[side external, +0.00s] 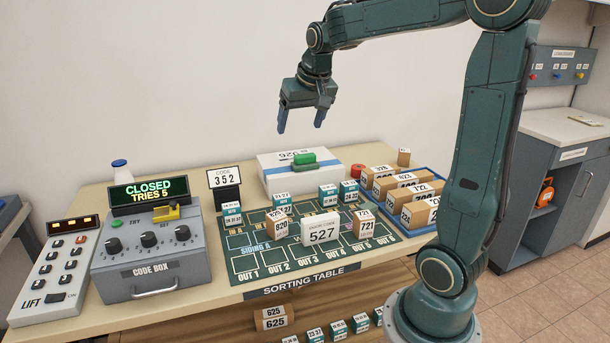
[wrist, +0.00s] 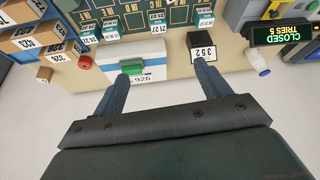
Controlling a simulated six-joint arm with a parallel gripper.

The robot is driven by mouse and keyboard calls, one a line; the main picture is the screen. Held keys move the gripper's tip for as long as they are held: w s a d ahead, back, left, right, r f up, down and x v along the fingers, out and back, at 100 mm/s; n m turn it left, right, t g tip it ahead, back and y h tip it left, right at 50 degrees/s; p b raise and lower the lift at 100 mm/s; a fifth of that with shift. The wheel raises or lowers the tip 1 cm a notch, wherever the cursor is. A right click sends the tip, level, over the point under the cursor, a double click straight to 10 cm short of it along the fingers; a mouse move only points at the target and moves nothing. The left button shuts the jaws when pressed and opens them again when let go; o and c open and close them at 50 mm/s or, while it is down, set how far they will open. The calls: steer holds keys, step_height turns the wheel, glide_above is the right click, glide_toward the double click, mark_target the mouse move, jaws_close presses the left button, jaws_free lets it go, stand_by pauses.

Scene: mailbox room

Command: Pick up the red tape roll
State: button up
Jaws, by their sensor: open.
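The red tape roll (side external: 357,170) sits on the sorting table, right of the white box and just behind the blue tray of brown boxes. In the wrist view the red tape roll (wrist: 85,63) lies at the left, between the white box and the tray. My gripper (side external: 301,129) is high above the back of the table, up and to the left of the roll, with its fingers pointing down. It is open and empty. In the wrist view my gripper's two fingers (wrist: 162,85) are spread, with the roll outside them to the left.
A white box (side external: 290,178) with a green object (side external: 304,158) on top stands left of the roll. The blue tray (side external: 436,170) of brown boxes is at the right. A small brown box (side external: 404,157) stands behind it. A code sign (side external: 225,180) and code box (side external: 150,262) are left.

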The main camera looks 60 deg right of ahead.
steer(key=w+d+f+m, duration=0.2)
steer(key=d, duration=0.7)
steer(key=m+g+h, duration=0.2)
steer(key=m+g, duration=0.1)
steer(key=m, duration=0.4)
glide_toward(359, 167)
step_height(359, 167, up, 4)
steer(key=shift+w+a+f, duration=0.1)
steer(key=shift+a+f, duration=0.15)
steer(key=shift+a, duration=0.05)
steer(key=shift+f, duration=0.1)
steer(key=shift+x, duration=4.2)
steer(key=shift+a+f, duration=0.15)
steer(key=shift+s+x, duration=0.2)
steer(key=shift+x, duration=2.3)
steer(key=shift+a, duration=0.15)
